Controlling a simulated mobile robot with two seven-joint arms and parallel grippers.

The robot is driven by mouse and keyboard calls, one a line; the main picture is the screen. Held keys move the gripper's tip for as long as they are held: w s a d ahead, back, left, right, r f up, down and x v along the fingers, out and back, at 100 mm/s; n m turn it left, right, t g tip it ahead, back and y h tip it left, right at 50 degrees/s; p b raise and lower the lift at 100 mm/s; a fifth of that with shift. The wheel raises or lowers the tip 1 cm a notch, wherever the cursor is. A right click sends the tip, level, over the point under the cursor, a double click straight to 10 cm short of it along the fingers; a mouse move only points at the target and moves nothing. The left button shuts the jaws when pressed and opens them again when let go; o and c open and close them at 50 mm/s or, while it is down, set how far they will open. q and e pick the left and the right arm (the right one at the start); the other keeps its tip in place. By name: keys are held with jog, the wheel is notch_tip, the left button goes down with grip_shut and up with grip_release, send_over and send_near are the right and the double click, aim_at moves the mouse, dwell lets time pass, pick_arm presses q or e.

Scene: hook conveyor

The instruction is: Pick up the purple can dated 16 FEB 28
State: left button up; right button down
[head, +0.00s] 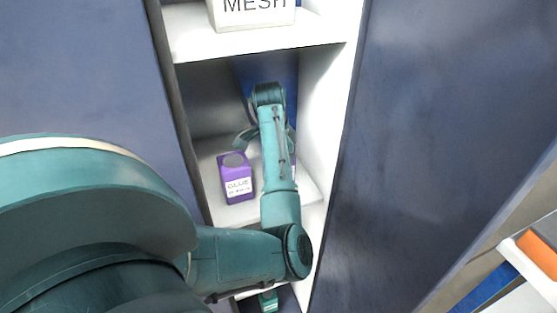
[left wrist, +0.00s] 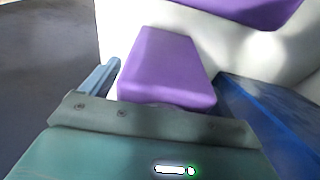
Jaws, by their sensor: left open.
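A purple can (head: 236,182) labelled GLUE stands upright on the middle shelf in the head view. The date line under its name is too small to read. A second purple thing (head: 293,168) barely shows behind my left forearm. My left gripper (head: 252,138) is inside the shelf bay, open, mostly hidden by its own arm. In the left wrist view a purple can (left wrist: 165,68) lies just ahead of the palm, beside the one visible finger. I cannot tell whether they touch. Another purple surface (left wrist: 255,8) shows at the top edge. My right gripper is out of view.
The bay has a pale shelf floor (head: 238,213), a white right wall (head: 325,110) and a blue back panel. An upper shelf (head: 250,42) holds a box marked MESH (head: 253,14). Dark blue panels (head: 440,130) flank the bay. An orange object (head: 540,252) is at lower right.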

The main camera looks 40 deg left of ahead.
pick_arm(q)
jog(key=c, duration=1.4)
jog(key=shift+o, duration=0.2)
jog(key=shift+r, duration=0.1)
jog(key=shift+w+r, duration=0.15)
